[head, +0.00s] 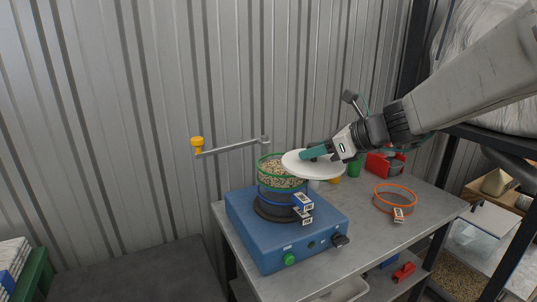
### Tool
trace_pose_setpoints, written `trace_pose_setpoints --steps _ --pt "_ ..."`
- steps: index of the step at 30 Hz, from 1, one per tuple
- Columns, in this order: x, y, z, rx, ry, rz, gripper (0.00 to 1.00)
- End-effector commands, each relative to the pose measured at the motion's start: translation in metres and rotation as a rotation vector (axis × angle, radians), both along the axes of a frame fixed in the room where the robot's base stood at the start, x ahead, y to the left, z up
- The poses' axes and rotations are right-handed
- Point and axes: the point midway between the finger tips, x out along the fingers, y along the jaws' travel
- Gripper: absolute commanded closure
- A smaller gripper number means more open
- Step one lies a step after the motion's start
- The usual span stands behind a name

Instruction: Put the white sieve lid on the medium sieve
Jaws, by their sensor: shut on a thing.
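My gripper (316,152), with teal fingers, is shut on the white sieve lid (318,169), a flat round disc. The lid is held roughly level, near the top of the sieve stack, and covers part of the stack's right rim in the picture. Whether it touches the stack I cannot tell. The stack has a green-rimmed sieve (266,171) on top with pale grains (278,170) in it, and a blue sieve (274,195) beneath. An orange sieve (392,205) lies apart on the table to the right.
The stack stands on a blue shaker machine (260,238) with a green button, on a grey table (365,235). A wall arm with a yellow end (197,143) is behind. A green cup (354,168) and red item (378,164) stand at the back right. The table around the orange sieve is clear.

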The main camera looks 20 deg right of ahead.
Motion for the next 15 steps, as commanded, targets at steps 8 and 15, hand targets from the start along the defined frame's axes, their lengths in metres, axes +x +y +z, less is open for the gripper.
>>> trace_pose_setpoints --steps 8,15 --pt "0.075 0.022 -0.009 0.000 0.003 0.004 0.97" --pt "0.117 0.034 -0.012 0.001 0.001 0.005 0.97"
